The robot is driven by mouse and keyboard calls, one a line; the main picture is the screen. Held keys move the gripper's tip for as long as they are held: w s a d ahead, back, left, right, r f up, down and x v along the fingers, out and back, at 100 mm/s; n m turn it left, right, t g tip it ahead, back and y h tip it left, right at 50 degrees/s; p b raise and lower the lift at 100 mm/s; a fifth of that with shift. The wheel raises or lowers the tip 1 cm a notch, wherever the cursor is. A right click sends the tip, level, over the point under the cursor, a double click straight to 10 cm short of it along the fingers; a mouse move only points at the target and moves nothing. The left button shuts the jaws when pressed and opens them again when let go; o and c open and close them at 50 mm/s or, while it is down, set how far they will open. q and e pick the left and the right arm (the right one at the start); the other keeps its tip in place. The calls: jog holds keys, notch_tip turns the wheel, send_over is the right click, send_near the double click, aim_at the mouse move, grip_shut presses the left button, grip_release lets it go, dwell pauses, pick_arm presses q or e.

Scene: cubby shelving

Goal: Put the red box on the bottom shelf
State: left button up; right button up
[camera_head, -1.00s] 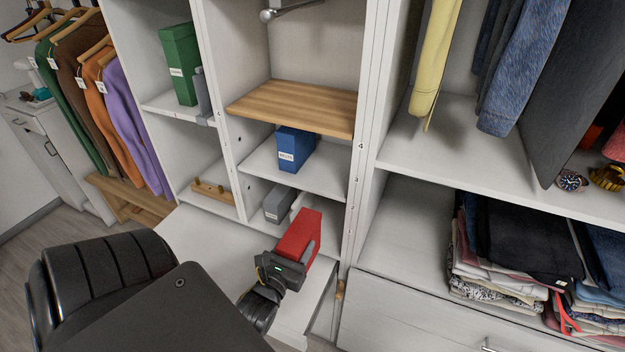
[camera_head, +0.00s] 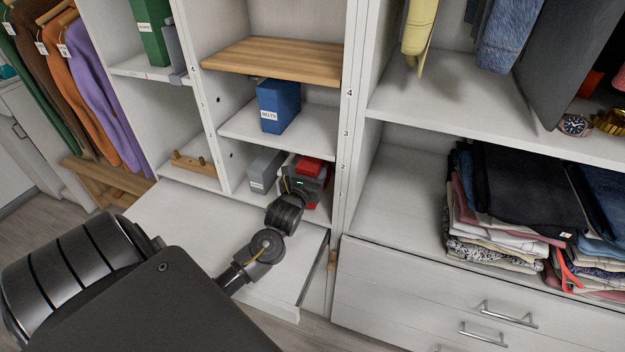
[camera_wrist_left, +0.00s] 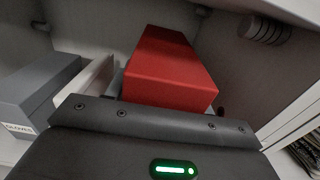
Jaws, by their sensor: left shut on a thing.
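The red box (camera_head: 309,166) is inside the bottom compartment of the middle column, right of the grey box (camera_head: 264,170). My left gripper (camera_head: 311,180) is shut on the red box and reaches into the compartment; its body hides much of the box in the head view. In the left wrist view the red box (camera_wrist_left: 167,70) extends away from the gripper toward the back wall. Whether its underside touches the bottom shelf (camera_head: 238,194) is hidden. My right gripper is not in view.
A blue box (camera_head: 279,105) stands on the shelf (camera_head: 312,138) directly above. A grey box (camera_wrist_left: 40,90) with a label and a pale upright divider (camera_wrist_left: 85,85) are left of the red box. The compartment's side wall is close on the right. Folded clothes (camera_head: 510,205) lie farther right.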

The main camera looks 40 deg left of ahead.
pick_arm(q)
jog(key=shift+f, duration=1.85)
jog(key=shift+w+f, duration=0.2)
jog(key=shift+f, duration=0.05)
jog(key=o, duration=1.1)
jog(key=shift+f, duration=0.15)
jog(key=shift+o, duration=0.2)
jog(key=shift+s, duration=0.1)
jog(key=v, duration=1.2)
